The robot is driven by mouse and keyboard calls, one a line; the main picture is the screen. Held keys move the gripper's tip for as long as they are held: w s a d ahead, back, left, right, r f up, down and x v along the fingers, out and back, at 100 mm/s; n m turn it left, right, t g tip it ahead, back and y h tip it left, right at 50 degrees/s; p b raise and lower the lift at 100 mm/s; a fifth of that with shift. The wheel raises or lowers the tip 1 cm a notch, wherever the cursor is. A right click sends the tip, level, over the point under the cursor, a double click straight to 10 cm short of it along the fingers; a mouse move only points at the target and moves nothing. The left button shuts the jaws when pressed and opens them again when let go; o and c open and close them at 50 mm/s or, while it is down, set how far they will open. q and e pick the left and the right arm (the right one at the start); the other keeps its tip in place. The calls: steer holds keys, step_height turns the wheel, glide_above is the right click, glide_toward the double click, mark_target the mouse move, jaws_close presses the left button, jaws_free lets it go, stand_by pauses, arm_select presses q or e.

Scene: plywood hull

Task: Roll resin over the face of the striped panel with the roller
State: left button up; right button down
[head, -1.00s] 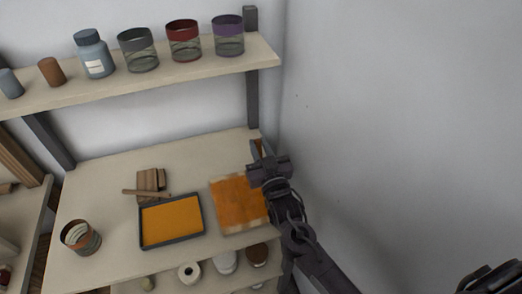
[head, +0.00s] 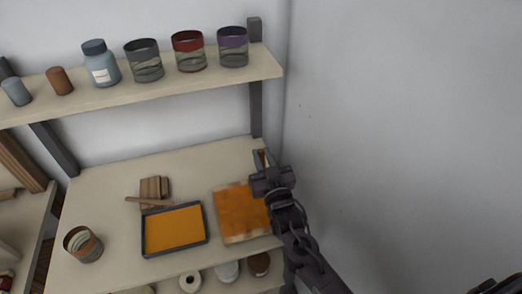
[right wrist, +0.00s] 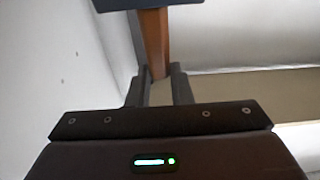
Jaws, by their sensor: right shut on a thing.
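The panel (head: 238,214) lies flat on the bench. Its face is mostly blotchy orange, with pale bare edges, and no stripes can be made out. My right gripper (head: 264,163) is above the panel's far right corner. In the right wrist view it (right wrist: 158,80) is shut on the brown handle (right wrist: 154,40) of what seems to be the roller. A dark part crosses the top of that view. The roller's head cannot be made out in the head view. A dark-rimmed tray (head: 145,250) of orange resin lies left of the panel, apart from it.
A wooden block with a stick (head: 150,199) lies behind the tray, and an open tin (head: 82,244) stands at the left. A shelf (head: 200,82) with jars and bottles hangs above the bench. A bare wall (head: 400,130) rises close on the right.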

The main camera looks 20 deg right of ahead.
steer(key=s+p, duration=0.5)
steer(key=s, duration=0.7)
steer(key=shift+d, duration=0.2)
stand_by(1.2)
steer(key=shift+w+r, duration=0.1)
steer(key=shift+r, duration=0.05)
step_height(320, 180, up, 6)
steer(key=p, duration=0.5)
steer(key=shift+p, duration=0.4)
